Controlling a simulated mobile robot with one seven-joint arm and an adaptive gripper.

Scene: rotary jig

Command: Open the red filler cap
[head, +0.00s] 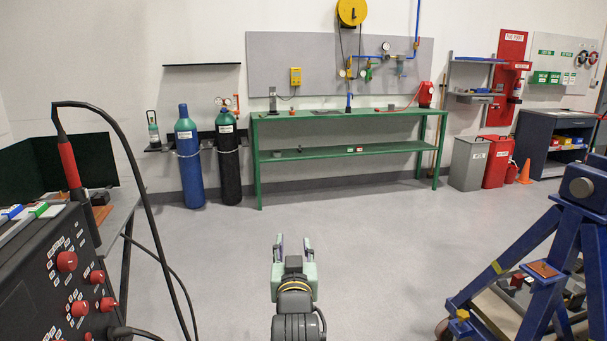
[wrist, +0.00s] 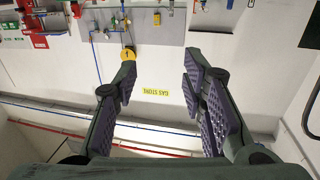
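My gripper (head: 294,243) is in the lower middle of the head view, over open floor. In the wrist view my gripper (wrist: 160,68) has its two padded fingers wide apart with nothing between them. I cannot single out a red filler cap for certain. A red object (head: 426,94) with a pale label stands at the right end of the green bench (head: 350,115), far from my gripper. It is too small to tell whether it has a cap.
A black panel (head: 45,265) with several red knobs stands near left, with a cable arching over it. A blue steel frame (head: 540,250) stands near right. Blue (head: 190,160) and black (head: 229,160) cylinders stand by the back wall. The middle floor is clear.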

